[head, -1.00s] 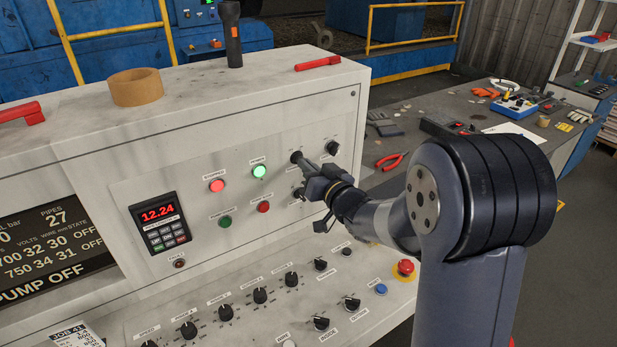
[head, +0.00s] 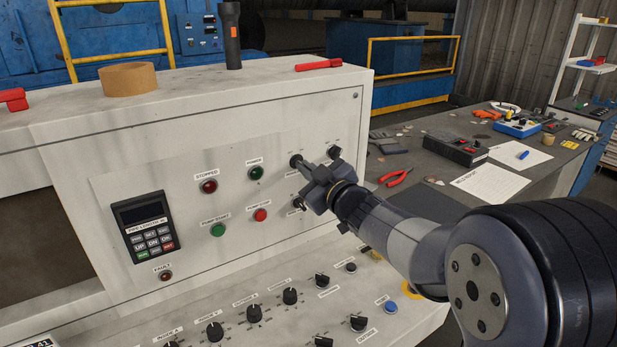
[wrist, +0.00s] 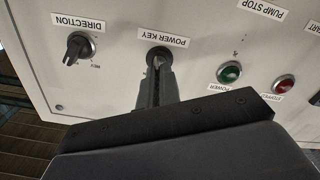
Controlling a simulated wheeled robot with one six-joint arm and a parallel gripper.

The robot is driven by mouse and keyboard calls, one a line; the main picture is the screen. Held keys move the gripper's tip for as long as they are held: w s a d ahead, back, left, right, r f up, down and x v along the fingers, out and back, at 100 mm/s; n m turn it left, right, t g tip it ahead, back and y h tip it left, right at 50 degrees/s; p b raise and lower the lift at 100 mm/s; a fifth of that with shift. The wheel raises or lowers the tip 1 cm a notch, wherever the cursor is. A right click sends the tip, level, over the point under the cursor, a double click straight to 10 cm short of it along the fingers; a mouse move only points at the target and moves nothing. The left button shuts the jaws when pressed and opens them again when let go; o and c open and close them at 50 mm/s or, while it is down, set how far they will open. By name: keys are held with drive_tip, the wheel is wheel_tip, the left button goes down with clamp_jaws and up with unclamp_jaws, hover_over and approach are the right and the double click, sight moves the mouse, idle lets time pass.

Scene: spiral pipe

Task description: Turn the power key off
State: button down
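The power key (wrist: 159,54) is a dark round switch under the POWER KEY label in the wrist view, which is upside down. In the head view the key (head: 296,160) is on the upright face of the grey-white console, right of the dark power lamp (head: 256,173). My gripper (head: 305,165) reaches it from the right. In the wrist view its two narrow fingers (wrist: 157,70) are close together, with their tips on the key; they look shut on it. The fingers hide part of the key, so its exact angle is hard to read.
The DIRECTION knob (wrist: 77,48) is close beside the key. The stopped lamp (head: 208,186) and keypad display (head: 142,213) are dark. Below is a sloped panel with several knobs, such as this one (head: 290,296). A workbench with red pliers (head: 396,178) is at right.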

drive_tip(key=shift+n, duration=0.3)
drive_tip(key=c, duration=1.6)
unclamp_jaws()
drive_tip(key=shift+c, duration=0.2)
drive_tip(key=v, duration=1)
drive_tip(key=shift+s+d+b, duration=0.25)
drive_tip(key=shift+s+b, duration=0.05)
drive_tip(key=x, duration=1.1)
drive_tip(key=shift+p, duration=0.35)
